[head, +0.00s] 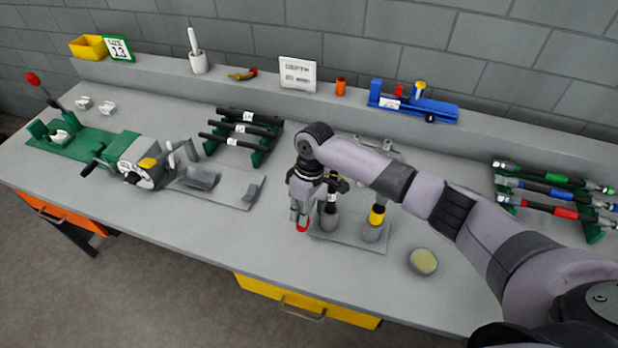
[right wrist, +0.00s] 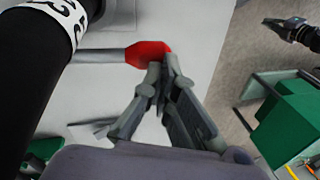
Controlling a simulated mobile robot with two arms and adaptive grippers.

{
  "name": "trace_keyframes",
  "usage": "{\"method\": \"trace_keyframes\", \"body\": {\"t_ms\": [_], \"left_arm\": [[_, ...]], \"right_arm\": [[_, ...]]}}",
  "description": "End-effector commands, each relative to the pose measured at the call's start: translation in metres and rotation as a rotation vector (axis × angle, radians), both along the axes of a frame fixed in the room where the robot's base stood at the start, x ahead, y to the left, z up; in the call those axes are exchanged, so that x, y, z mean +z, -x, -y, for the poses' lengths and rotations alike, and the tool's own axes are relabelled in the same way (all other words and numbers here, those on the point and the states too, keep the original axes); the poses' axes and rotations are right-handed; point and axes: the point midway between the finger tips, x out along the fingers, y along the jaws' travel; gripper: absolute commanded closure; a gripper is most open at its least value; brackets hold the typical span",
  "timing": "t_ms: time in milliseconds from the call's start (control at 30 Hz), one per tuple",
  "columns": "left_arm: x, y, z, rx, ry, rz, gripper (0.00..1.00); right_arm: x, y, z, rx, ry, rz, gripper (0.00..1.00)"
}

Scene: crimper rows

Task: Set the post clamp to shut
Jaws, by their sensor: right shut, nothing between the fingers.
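The post clamp stands on a grey base plate (head: 345,238) near the bench front, largely hidden behind my right gripper in the head view. Its lever has a red tip (head: 302,227), low and just under the fingers. In the right wrist view the lever is a grey rod ending in a red tip (right wrist: 147,53), lying sideways. My right gripper (head: 299,215) is shut and empty, fingers pointing down. In the right wrist view its fingertips (right wrist: 162,72) are right at the red tip; I cannot tell whether they touch. A black hose with a white label (right wrist: 60,20) rises beside it.
A yellow-banded post (head: 376,217) and a round tan-topped pad (head: 423,261) are to the right. A crimper (head: 135,160) and a rack of black hoses (head: 240,135) are left. Coloured hoses (head: 550,190) lie far right. Bench front between is clear.

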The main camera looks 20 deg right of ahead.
Motion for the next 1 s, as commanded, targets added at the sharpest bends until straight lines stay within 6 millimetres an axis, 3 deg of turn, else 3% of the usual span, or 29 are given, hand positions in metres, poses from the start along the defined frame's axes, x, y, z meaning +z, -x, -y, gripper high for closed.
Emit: {"method": "trace_keyframes", "body": {"t_ms": [167,433,533,800,1000], "left_arm": [[0.014,-0.005,0.000,0.000,0.001,0.007,1.00],[0.055,-0.011,0.001,0.000,0.002,0.017,1.00],[0.041,-0.012,0.001,0.000,0.003,0.019,1.00],[0.028,-0.010,0.001,0.000,0.002,0.015,1.00],[0.023,-0.009,0.001,0.000,0.002,0.013,1.00]], "right_arm": [[0.012,0.000,0.000,-0.001,0.000,0.000,1.00],[0.047,0.002,0.001,-0.003,0.000,0.000,1.00],[0.055,0.008,-0.001,0.000,-0.002,0.005,1.00],[0.104,0.025,-0.007,-0.002,-0.003,0.004,1.00],[0.128,0.032,-0.010,-0.003,-0.001,0.002,1.00]]}}
